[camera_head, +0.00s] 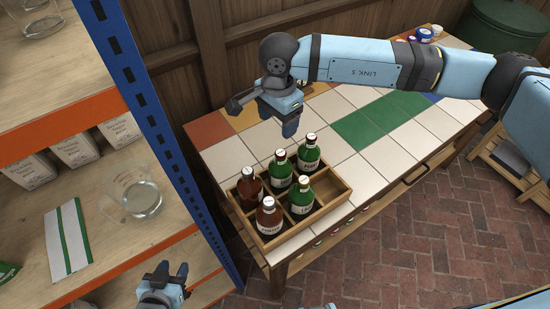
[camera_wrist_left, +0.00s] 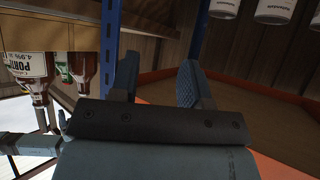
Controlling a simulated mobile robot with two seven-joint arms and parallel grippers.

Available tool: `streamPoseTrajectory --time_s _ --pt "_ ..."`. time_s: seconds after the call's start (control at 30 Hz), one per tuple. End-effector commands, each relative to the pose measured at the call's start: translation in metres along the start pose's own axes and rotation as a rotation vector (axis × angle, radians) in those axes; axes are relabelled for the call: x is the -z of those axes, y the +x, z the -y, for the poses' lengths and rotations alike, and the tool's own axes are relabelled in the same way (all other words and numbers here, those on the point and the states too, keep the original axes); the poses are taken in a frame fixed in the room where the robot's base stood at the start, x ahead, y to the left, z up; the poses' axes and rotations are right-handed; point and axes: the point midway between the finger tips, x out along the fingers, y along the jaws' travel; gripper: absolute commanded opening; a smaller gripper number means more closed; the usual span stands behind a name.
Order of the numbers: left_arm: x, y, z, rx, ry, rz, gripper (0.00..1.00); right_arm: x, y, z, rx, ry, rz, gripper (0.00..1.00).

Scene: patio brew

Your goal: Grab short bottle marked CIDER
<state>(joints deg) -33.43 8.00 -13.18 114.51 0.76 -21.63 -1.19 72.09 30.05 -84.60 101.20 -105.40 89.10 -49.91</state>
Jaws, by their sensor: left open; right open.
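Several bottles stand upright in a wooden crate (camera_head: 333,207) on the tiled table. Two are brown: a rear-left one (camera_head: 250,188) and a front one (camera_head: 268,218). Three are green: the left (camera_head: 280,172), far (camera_head: 308,154) and near-right (camera_head: 301,197) ones. I cannot read CIDER on any of them. In the left wrist view, upside down, a brown bottle (camera_wrist_left: 36,88) has a label starting PORT. My left gripper (camera_head: 173,271) is open and empty near the shelf, left of the crate. My right gripper (camera_head: 266,113) is open and empty above the table, behind the crate.
A shelf rack with a blue post (camera_head: 165,120) stands left of the table, holding a glass jug (camera_head: 143,198), a striped cloth (camera_head: 68,238) and cartons (camera_head: 75,148). The tiled table (camera_head: 350,175) is clear right of the crate. Small tubs (camera_head: 424,36) stand at its far end.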

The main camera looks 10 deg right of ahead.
Motion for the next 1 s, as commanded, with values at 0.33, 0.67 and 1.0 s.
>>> streamPoseTrajectory --time_s 0.33,0.67,1.0 --pt "-0.018 -0.016 -0.010 -0.013 -0.010 0.045 0.43 0.003 0.052 -0.001 -0.003 -0.003 -0.011 0.69" --pt "-0.009 -0.013 -0.008 -0.011 -0.007 0.037 0.43 0.004 0.086 0.000 0.000 -0.002 -0.010 0.69" --pt "0.005 -0.021 -0.007 -0.008 -0.007 0.031 0.43 0.009 0.126 -0.002 -0.001 -0.001 -0.009 0.69"
